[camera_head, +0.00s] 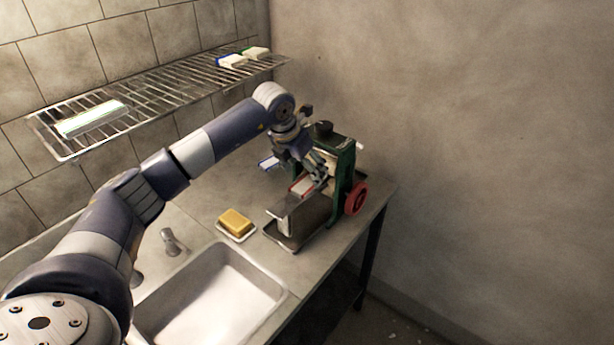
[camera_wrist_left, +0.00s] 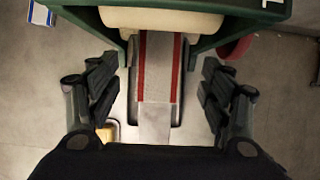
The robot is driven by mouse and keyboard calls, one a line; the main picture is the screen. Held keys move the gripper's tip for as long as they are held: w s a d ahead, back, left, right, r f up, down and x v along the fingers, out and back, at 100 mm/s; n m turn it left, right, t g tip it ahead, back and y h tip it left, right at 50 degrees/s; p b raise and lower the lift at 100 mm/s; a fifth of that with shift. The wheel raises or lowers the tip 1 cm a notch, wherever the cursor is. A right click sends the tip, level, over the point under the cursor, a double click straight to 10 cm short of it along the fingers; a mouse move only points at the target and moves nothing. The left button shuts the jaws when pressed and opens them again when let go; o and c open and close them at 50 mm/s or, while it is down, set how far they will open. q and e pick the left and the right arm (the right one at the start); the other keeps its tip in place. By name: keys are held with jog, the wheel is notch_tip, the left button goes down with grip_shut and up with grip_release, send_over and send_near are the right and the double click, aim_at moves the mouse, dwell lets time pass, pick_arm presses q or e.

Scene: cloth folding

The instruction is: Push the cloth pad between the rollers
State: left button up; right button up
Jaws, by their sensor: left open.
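The wringer (camera_head: 340,160) stands on the counter, with a green frame, a red handwheel (camera_head: 355,199) and a black knob on top. Its cream roller (camera_wrist_left: 160,20) shows at the top of the left wrist view. The cloth pad (camera_wrist_left: 160,68), pale grey with two red stripes, lies flat on the wringer's narrow feed plate (camera_wrist_left: 155,126), its far end at the roller. Whether any of it is between the rollers is hidden. My left gripper (camera_head: 318,181) is above the pad. In the left wrist view its open fingers (camera_wrist_left: 160,95) stand apart on either side of the pad, not touching it.
A yellow block (camera_head: 235,222) on a white dish sits left of the wringer, beside the sink (camera_head: 215,300). A blue-and-white item (camera_head: 268,163) lies behind. A wire rack (camera_head: 165,88) on the wall holds folded cloths (camera_head: 92,119). The plain wall is close on the right.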

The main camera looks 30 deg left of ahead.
pick_arm(q)
jog(key=v, duration=0.7)
jog(key=shift+s+a+r, duration=0.15)
jog(key=shift+s+r, duration=0.05)
jog(key=shift+s, duration=0.15)
